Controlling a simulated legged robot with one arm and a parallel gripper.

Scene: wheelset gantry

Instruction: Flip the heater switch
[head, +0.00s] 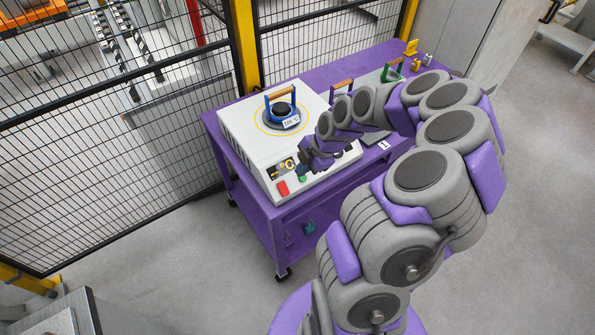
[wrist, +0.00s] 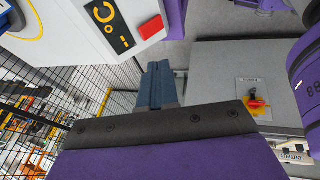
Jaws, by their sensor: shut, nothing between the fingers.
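The heater (head: 243,127) is a white box on the purple table, and part of its front panel (wrist: 92,22) shows at the top left of the wrist view. A red switch (head: 283,188) sits at the left end of its front panel. The same red switch (wrist: 151,27) shows in the wrist view beside a black and yellow label. My gripper (head: 304,160) is in front of the panel, right of the switch in the head view. In the wrist view my gripper (wrist: 158,66) is shut and empty, its fingertips just below the switch in the picture and apart from it.
A blue ring-shaped piece with a brown handle (head: 280,92) stands on the heater top. The purple table (head: 262,225) has small items at its back right. Black mesh fencing (head: 110,130) runs behind and left. A grey box with a red and yellow knob (wrist: 257,103) lies right.

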